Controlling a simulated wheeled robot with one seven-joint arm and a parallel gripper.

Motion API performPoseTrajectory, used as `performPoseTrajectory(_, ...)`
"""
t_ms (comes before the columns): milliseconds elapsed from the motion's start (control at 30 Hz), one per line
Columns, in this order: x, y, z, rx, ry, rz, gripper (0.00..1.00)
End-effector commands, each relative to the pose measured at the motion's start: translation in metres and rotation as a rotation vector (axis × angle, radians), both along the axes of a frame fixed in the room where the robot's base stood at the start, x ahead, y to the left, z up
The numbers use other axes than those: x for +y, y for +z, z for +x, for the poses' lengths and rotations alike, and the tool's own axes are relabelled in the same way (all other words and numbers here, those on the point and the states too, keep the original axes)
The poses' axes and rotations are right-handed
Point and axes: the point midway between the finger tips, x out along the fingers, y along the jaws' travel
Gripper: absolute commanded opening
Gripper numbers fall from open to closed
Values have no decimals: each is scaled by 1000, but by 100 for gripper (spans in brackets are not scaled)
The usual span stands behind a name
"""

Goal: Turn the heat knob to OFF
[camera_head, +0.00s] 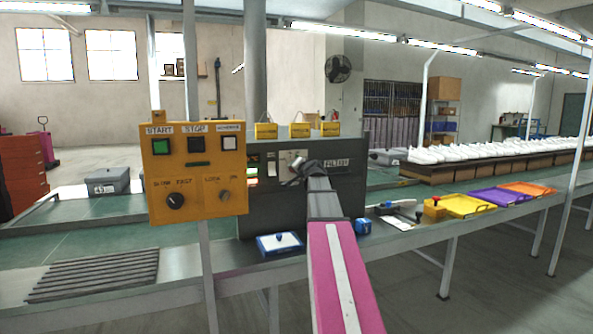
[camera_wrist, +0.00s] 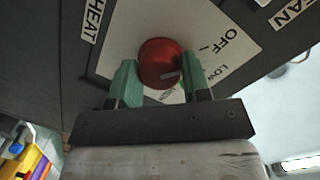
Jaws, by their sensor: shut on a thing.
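The heat knob (camera_wrist: 162,62) is round and red with a short pale mark on its lower right part in the wrist view. It sits on a white plate (camera_wrist: 112,58) with OFF and LOW printed to its right, and a partly hidden word below it. The mark points down and right, away from OFF; I cannot tell the exact setting. A HEAT label (camera_wrist: 91,20) is at the left. My gripper (camera_wrist: 160,72) has its green fingers on either side of the knob, shut on it. In the head view my gripper (camera_head: 300,168) is at the dark machine panel (camera_head: 348,190), and the knob is hidden.
A yellow control box (camera_head: 196,170) on a post stands left of my arm. A blue-rimmed tray (camera_head: 280,244) lies on the bench below the panel. Yellow, purple and orange trays (camera_head: 465,206) lie to the right. A FAN label (camera_wrist: 291,12) is on the panel.

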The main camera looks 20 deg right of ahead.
Motion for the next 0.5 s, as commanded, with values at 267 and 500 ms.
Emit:
performPoseTrajectory(267, 1, -2, -1, 3, 3, -64, 20)
performPoseTrajectory(500, 1, -2, -1, 2, 4, -71, 20)
